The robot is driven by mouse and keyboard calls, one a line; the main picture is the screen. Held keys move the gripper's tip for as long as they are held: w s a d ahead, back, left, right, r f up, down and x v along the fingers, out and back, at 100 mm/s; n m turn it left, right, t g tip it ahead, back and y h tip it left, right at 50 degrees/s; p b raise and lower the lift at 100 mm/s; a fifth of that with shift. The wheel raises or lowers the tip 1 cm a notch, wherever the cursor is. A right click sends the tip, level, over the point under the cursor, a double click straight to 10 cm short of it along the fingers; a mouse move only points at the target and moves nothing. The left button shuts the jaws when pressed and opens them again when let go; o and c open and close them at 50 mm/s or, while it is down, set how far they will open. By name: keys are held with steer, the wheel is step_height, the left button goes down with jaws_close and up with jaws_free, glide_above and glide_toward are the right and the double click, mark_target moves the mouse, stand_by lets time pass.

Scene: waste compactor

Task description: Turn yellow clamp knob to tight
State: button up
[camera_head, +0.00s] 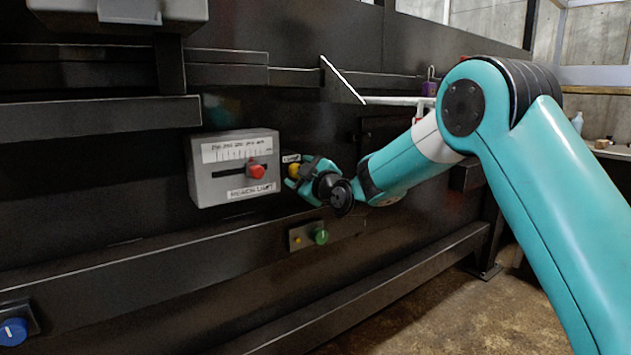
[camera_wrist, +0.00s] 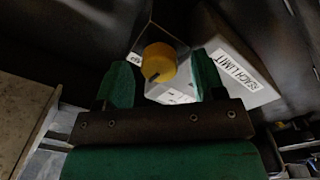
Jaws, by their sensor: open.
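The yellow clamp knob (camera_wrist: 159,63) sits on a small light plate (camera_wrist: 172,96) in the wrist view, with a dark mark on its face. My gripper (camera_wrist: 162,80) is open, with one green finger on each side of the knob and a gap between. I cannot tell how far the fingertips are from the knob in depth. In the head view the knob (camera_head: 294,171) shows as a small yellow patch beside my gripper (camera_head: 306,172), which hides part of it. The plate's label is too small to read fully.
The grey REACH LIMIT box (camera_head: 234,168) with a red slider knob (camera_head: 256,170) stands just left of the clamp knob. A green knob (camera_head: 321,236) is below my gripper. A blue knob (camera_head: 13,331) is at lower left. Dark rails (camera_head: 150,262) run along the machine.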

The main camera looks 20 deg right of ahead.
steer(key=b+v, duration=0.2)
steer(key=v, duration=1.5)
steer(key=shift+b, duration=0.4)
steer(key=shift+f, duration=0.15)
